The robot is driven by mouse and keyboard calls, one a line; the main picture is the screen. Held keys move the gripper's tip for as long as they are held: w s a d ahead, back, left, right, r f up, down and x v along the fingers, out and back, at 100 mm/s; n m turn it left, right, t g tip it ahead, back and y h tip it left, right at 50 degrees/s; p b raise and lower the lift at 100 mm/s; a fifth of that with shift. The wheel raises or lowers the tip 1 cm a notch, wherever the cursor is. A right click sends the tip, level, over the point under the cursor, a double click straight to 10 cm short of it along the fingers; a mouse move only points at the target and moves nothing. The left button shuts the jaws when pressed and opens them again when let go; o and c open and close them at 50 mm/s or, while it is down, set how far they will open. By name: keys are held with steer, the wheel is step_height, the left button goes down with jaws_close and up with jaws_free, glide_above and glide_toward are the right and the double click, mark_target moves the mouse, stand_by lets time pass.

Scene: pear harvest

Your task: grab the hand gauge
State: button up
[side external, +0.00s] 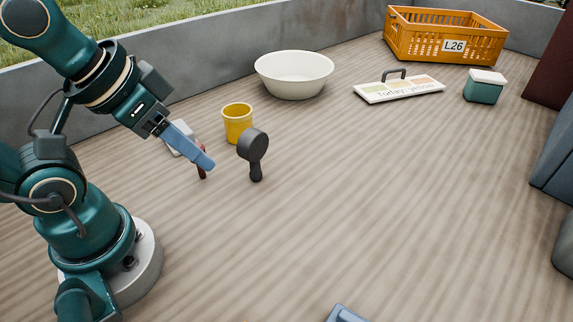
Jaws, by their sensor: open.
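The hand gauge looks to be the dark grey tool (253,150) with a round flat head and a short handle. Its head is toward the back and its handle toward the front of the deck. My gripper (206,164) is to its left, with its blue fingers pointing down and right. The fingers are apart from the gauge and hold nothing that I can see. They overlap each other from this side, so the gap between them is hidden.
A white item (180,136) and a dark red tool (202,172) are partly hidden behind my fingers. A yellow cup (238,126) stands just behind the gauge. Further back are a white bowl (294,82), a signboard (400,91), a teal box (484,92) and an orange crate (420,45).

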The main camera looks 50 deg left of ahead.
steer(key=o, duration=0.4)
steer(key=shift+c, duration=0.2)
steer(key=n+t, duration=0.1)
glide_toward(257, 144)
steer(key=w, duration=0.2)
steer(key=w+f, duration=0.1)
steer(key=shift+w+d+n+g+y, duration=0.1)
steer(key=shift+w+n+g+y, duration=0.2)
steer(key=shift+w+y, duration=0.1)
steer(key=f, duration=0.1)
steer(key=w+a+f, duration=0.1)
steer(key=f+g, duration=0.1)
steer(key=shift+w+a+f+n, duration=0.15)
steer(key=shift+a+f+n, duration=0.05)
steer(key=shift+f+n, duration=0.1)
steer(key=shift+a+f+g, duration=0.15)
steer(key=shift+f+g, duration=0.15)
steer(key=shift+f, duration=0.25)
steer(key=shift+x, duration=2.4)
